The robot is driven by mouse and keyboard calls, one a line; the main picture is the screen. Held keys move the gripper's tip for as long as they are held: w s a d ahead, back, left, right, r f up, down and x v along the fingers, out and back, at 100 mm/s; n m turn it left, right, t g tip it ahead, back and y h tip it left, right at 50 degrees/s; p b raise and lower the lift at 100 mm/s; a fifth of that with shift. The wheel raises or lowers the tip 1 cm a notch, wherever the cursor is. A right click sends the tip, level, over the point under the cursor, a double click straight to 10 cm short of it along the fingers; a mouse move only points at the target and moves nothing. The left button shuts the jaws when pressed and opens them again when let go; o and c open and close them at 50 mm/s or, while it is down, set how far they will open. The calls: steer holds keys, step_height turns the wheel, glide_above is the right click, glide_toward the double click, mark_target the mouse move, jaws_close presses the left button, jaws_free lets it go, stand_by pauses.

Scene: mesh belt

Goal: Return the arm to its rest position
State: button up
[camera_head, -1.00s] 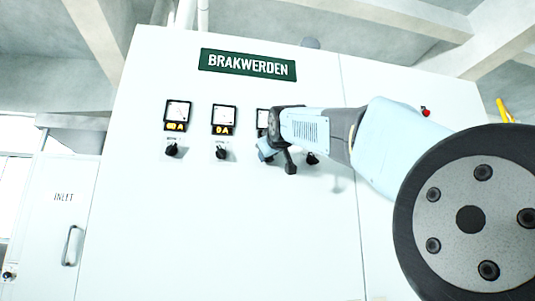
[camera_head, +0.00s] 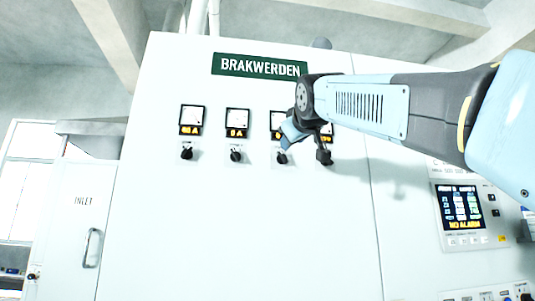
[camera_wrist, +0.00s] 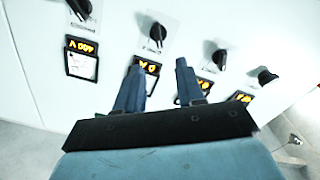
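My arm (camera_head: 370,105) reaches in from the right across the upper part of a white cabinet. Its end, with my gripper (camera_wrist: 160,65), is in front of the right-hand meters. In the wrist view the two dark blue fingers stand apart with nothing held between them. The gripper is small and partly hidden by the wrist in the head view. A row of meters with orange readouts and black knobs lies beyond the fingers; one knob (camera_wrist: 158,35) shows above the gap. I cannot tell the distance to the panel.
The cabinet front (camera_head: 230,230) carries a green BRAKWERDEN sign (camera_head: 260,65). Black knobs sit below the meters, the leftmost knob (camera_head: 187,154) clear of the arm. A lit control screen (camera_head: 461,207) is at right. An INLET door (camera_head: 75,225) stands at left. The lower cabinet front is bare.

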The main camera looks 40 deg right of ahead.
steer(key=shift+v, duration=0.85)
steer(key=w+a+f+g+y, duration=0.1)
steer(key=w+a+f+y, duration=0.2)
steer(key=f, duration=0.6)
steer(key=w+a+f+g+y, duration=0.1)
steer(key=w+a+f, duration=0.1)
steer(key=a+f, duration=0.45)
steer(key=w+a+f+g+y, duration=0.1)
steer(key=w+a+f+y, duration=0.15)
steer(key=f, duration=0.85)
steer(key=s+a+f+g+y, duration=0.1)
steer(key=s+a+f+g, duration=0.1)
steer(key=f, duration=0.7)
steer(key=s+a+f+g+y, duration=0.1)
steer(key=s+a+f+g, duration=0.1)
steer(key=a+f, duration=0.3)
steer(key=s+a+f+g+y, duration=0.1)
steer(key=a+f, duration=0.3)
steer(key=f, duration=0.9)
steer(key=shift+s+f+g, duration=0.3)
steer(key=shift+s+g, duration=0.4)
steer(key=shift+g, duration=0.1)
steer(key=shift+a, duration=0.1)
